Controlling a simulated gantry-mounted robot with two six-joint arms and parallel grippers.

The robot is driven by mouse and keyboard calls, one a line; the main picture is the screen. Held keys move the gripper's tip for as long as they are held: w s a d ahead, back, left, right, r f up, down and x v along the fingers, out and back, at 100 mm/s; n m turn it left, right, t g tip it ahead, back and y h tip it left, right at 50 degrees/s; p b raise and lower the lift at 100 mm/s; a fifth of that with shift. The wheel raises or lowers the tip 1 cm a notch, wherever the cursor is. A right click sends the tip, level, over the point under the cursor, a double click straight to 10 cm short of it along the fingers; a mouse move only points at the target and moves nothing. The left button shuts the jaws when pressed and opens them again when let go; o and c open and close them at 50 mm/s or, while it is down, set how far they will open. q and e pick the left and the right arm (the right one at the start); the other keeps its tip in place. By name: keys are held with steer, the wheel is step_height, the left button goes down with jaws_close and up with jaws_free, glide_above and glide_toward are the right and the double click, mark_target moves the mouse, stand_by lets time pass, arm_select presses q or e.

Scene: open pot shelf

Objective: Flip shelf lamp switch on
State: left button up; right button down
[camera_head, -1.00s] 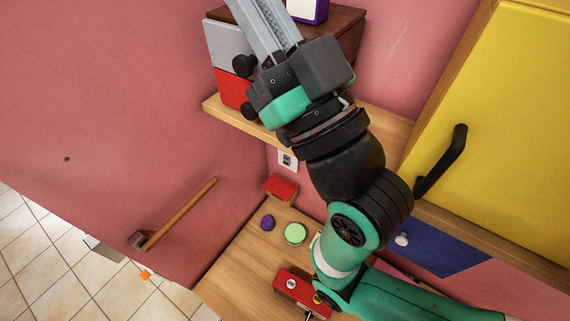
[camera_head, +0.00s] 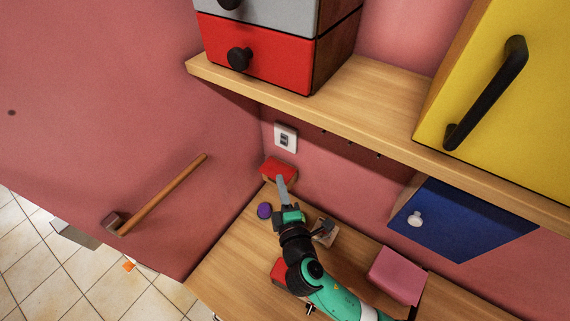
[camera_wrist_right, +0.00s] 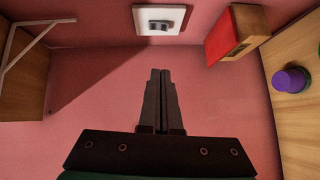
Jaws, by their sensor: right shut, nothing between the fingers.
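The switch (camera_head: 285,137) is a white wall plate with a dark rocker, low on the pink wall under the wooden shelf. It also shows at the top of the right wrist view (camera_wrist_right: 160,20). My right gripper (camera_head: 282,186) is below the switch, over the counter, with its fingers pointing up in the head view. In the right wrist view, its fingers (camera_wrist_right: 160,76) are together and empty, pointing toward the wall just short of the plate in the picture. They look apart from it. I cannot tell the rocker's position. My left gripper is not in view.
A red box (camera_head: 279,170) stands by the wall beside the fingers, and a purple lid-like object (camera_head: 264,210) lies near it. The shelf (camera_head: 340,105) overhangs the switch. A pink box (camera_head: 398,275) and a blue cabinet (camera_head: 470,228) are to the right.

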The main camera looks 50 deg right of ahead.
steer(key=shift+s+d+f, duration=0.1)
steer(key=shift+d+f, duration=0.05)
steer(key=shift+f, duration=0.2)
glide_toward(280, 142)
steer(key=w, duration=0.4)
steer(key=d, duration=0.2)
steer(key=w+d, duration=0.1)
steer(key=shift+f, duration=0.25)
